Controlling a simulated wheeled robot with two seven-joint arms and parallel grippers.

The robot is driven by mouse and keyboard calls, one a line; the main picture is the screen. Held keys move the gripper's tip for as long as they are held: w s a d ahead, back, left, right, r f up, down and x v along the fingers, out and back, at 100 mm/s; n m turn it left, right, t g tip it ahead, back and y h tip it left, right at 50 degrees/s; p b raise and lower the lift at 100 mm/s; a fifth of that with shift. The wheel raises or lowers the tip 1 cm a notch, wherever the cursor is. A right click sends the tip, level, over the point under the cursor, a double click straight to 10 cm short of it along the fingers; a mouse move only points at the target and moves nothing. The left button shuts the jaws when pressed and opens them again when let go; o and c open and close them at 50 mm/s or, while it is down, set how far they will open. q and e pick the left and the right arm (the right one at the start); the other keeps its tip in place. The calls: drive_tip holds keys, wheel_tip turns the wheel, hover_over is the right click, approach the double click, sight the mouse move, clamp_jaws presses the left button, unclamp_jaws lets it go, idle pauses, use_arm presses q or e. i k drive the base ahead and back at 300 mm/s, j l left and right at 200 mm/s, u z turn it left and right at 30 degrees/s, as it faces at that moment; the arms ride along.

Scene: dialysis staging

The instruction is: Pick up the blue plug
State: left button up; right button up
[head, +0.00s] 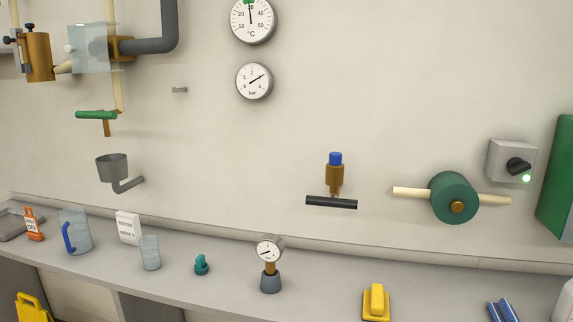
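A bright blue cap-like piece (335,158), which may be the blue plug, sits upright on top of a brass fitting (335,176) on the wall. A black bar handle (331,202) is below that fitting. A small teal knobbed piece (201,265) stands on the counter, left of centre. Blue cylindrical pieces (502,311) lie at the bottom right, cut off by the picture edge. I cannot tell for certain which of these is the plug. Neither of my grippers is in view.
The grey counter (330,291) carries a gauge on a stand (270,268), a yellow block (376,303), a clear jug (75,232), a clear cup (150,253) and an orange bottle (33,224). A green wheel with a pale rod (454,198) projects from the wall.

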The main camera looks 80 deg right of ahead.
sight(335, 159)
drive_tip(key=z, duration=4.45)
